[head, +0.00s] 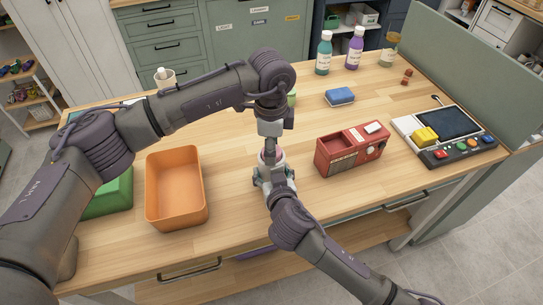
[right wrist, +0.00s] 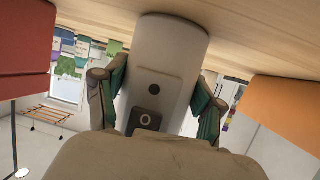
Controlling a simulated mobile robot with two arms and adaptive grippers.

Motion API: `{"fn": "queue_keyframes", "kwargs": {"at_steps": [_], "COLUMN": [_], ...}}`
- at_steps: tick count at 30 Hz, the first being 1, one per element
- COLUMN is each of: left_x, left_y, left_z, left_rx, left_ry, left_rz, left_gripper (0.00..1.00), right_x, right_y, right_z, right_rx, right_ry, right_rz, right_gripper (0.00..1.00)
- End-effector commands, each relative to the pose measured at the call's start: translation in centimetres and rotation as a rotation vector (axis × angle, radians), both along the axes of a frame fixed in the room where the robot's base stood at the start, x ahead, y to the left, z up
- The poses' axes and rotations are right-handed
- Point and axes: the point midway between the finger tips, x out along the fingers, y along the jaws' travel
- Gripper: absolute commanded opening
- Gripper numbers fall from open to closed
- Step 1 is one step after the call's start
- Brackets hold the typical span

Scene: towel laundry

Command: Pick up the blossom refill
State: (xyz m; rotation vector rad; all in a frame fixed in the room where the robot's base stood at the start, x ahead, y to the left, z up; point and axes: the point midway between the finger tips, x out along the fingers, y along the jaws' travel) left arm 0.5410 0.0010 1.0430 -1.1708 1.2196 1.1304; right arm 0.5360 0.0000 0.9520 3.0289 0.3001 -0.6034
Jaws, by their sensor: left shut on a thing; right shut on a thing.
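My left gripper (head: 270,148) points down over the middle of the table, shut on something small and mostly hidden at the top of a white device. A little pink shows there; I cannot tell for certain whether it is the blossom refill. My right gripper (head: 272,177) reaches in from the front, just below the left one. In the right wrist view its two fingers are shut on the sides of the white rounded device (right wrist: 158,65), which has a dark button panel and stands on the table. No label reading blossom is legible.
An orange bin (head: 150,192) and a green one (head: 110,195) are on the left. A red box (head: 335,155) stands close on the right, with a button console (head: 455,150) beyond. A blue sponge (head: 340,97), teal bottle (head: 323,55) and purple bottle (head: 355,50) are behind.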

Motion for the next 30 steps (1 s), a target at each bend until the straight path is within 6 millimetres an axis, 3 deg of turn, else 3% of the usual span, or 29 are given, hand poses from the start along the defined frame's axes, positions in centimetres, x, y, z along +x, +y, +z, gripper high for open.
{"fn": "queue_keyframes", "kwargs": {"at_steps": [8, 21, 30], "left_x": [0.1, 0.1, 0.0], "left_y": [0.0, 0.0, 0.0], "left_z": [0.8, 8.7, 10.1], "left_rx": [-0.001, -0.001, 0.0], "left_ry": [-0.002, -0.002, 0.0], "left_rz": [0.0, 0.001, 0.0], "left_gripper": [0.13, 0.13, 0.13], "right_x": [0.0, 0.0, 0.0], "right_y": [0.0, 0.0, 0.0], "right_z": [0.0, -0.1, -0.1], "right_rx": [0.001, 0.001, 0.001], "right_ry": [0.001, 0.001, 0.001], "right_rz": [0.001, 0.001, 0.001], "right_gripper": [0.23, 0.23, 0.23]}}
